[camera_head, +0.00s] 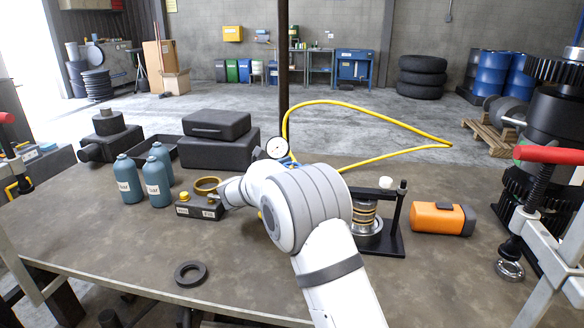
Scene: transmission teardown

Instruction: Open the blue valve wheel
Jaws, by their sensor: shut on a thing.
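A small piece of blue (289,160) shows just below a round white gauge (277,147), above my arm; it looks like part of the blue valve wheel. Most of the wheel is hidden behind my arm, so I cannot tell how far it is turned. My white and grey arm reaches in from the bottom and bends left over the table.
A yellow hose (385,108) loops behind the gauge. A black block with yellow button (199,207), blue bottles (157,184) and black cases (216,150) stand left. A black press frame (392,225) and orange case (443,219) stand right. The front-left table is mostly clear around a dark ring (190,273).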

